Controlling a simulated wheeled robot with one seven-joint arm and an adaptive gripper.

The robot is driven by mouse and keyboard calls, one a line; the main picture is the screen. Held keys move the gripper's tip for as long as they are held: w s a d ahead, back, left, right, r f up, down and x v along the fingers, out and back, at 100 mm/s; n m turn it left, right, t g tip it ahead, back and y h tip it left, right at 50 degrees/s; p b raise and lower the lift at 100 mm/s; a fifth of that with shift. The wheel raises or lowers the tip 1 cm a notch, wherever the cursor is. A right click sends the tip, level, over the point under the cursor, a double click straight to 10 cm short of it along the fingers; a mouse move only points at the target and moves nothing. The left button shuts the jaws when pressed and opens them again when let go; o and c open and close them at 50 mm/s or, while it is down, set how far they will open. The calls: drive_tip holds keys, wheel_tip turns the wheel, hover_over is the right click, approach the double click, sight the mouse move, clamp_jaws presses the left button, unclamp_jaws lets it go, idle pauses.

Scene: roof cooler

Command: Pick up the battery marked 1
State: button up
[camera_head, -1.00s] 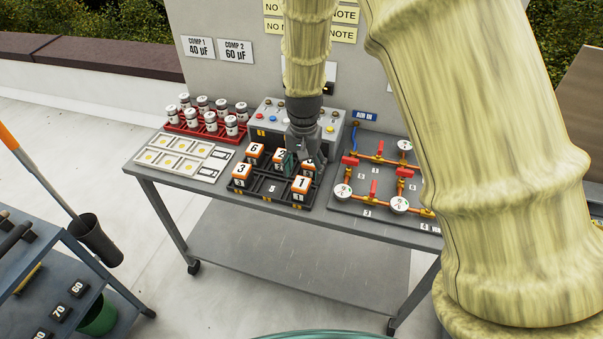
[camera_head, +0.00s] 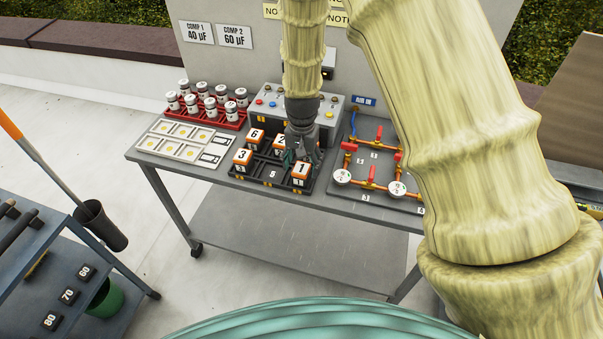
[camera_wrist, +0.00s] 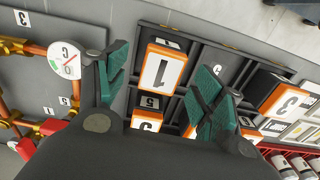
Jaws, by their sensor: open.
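The battery marked 1 (camera_head: 301,172) is an orange and black block with a white numbered top. It stands in the front right part of a black divided tray (camera_head: 257,182). In the wrist view, battery 1 (camera_wrist: 160,69) lies between and beyond my fingers, its number upside down. My gripper (camera_head: 301,153) is over the right side of the tray, just behind battery 1 in the head view. In the wrist view my gripper (camera_wrist: 157,92) has its teal fingers spread on either side of the battery, holding nothing. I cannot tell the remaining height gap.
Batteries 3 (camera_head: 243,159), 6 (camera_head: 255,138) and 2 (camera_head: 280,145) stand in the same tray. A pipe panel with gauges (camera_head: 343,177) is to the right. A red rack of capacitors (camera_head: 207,119) and a white tray (camera_head: 180,143) are to the left. A control box (camera_head: 268,112) stands behind.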

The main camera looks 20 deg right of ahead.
sight(302, 168)
wheel_tip(302, 168, down, 3)
drive_tip(key=shift+w+r+p, duration=0.15)
drive_tip(key=shift+r+p, duration=0.05)
drive_tip(key=shift+p, duration=0.5)
drive_tip(key=shift+f, duration=1)
drive_tip(key=shift+r, duration=0.1)
drive_tip(key=shift+c, duration=0.4)
drive_tip(key=c, duration=1.3)
drive_tip(key=shift+o, duration=0.2)
drive_tip(key=shift+r, duration=0.1)
